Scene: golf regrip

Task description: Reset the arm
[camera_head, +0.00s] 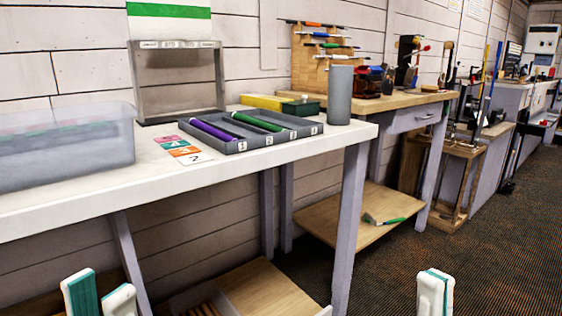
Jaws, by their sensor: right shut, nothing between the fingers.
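My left gripper (101,293) shows at the bottom left of the head view. Its two white fingers with teal pads stand apart, and nothing shows between them. My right gripper (435,293) shows at the bottom, right of centre. Its fingers are together and hold nothing. Both grippers are low in the picture, in front of the white-topped workbench (60,202); only their fingertips are visible, and the arms are out of view.
On the bench are a clear bin (65,150), coloured number cards (184,152), a grey cylinder (340,95) and a grey numbered tray (243,146) holding a purple grip (212,131) and a green grip (257,121). A green-handled tool (385,220) lies on a lower shelf (335,232). Carpet (510,255) is clear at right.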

